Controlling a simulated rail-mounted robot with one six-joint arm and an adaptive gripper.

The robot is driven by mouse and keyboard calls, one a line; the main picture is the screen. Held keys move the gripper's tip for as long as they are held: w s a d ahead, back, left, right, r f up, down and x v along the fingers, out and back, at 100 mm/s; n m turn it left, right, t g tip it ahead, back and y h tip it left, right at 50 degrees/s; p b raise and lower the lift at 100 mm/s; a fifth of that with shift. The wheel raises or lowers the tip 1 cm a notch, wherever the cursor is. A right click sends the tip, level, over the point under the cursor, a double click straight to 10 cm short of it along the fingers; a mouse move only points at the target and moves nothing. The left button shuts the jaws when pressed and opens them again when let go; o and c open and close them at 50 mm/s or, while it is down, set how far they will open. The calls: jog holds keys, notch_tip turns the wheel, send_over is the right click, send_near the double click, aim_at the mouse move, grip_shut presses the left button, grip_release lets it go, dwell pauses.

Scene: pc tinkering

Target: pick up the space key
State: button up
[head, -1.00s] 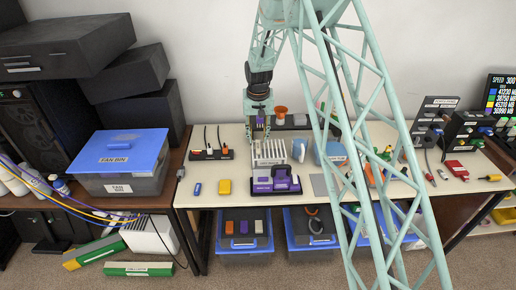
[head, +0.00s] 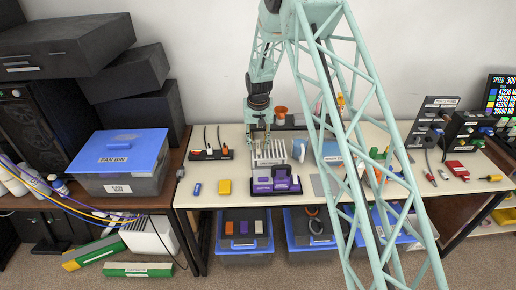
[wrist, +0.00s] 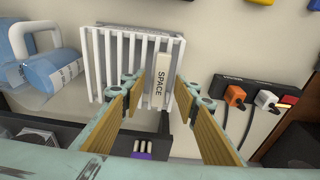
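The space key (wrist: 161,80) is a narrow off-white bar marked "SPACE" in the wrist view. It stands in one end of a white slotted rack (wrist: 98,62). My gripper (wrist: 158,92) is open, with its fingers on either side of the key; I cannot tell whether they touch it. In the head view my gripper (head: 258,141) is just above the rack (head: 270,157), pointing down. The key itself cannot be made out there.
A blue-and-white object (wrist: 47,72) is beside the rack. A dark strip with orange and white plugs (wrist: 250,100) lies to its other side.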

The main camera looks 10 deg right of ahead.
aim_at(258, 146)
jog(key=c, duration=0.7)
jog(key=shift+r, duration=0.1)
notch_tip(258, 146, up, 10)
jog(key=p, duration=0.1)
dwell(0.6)
dwell(0.5)
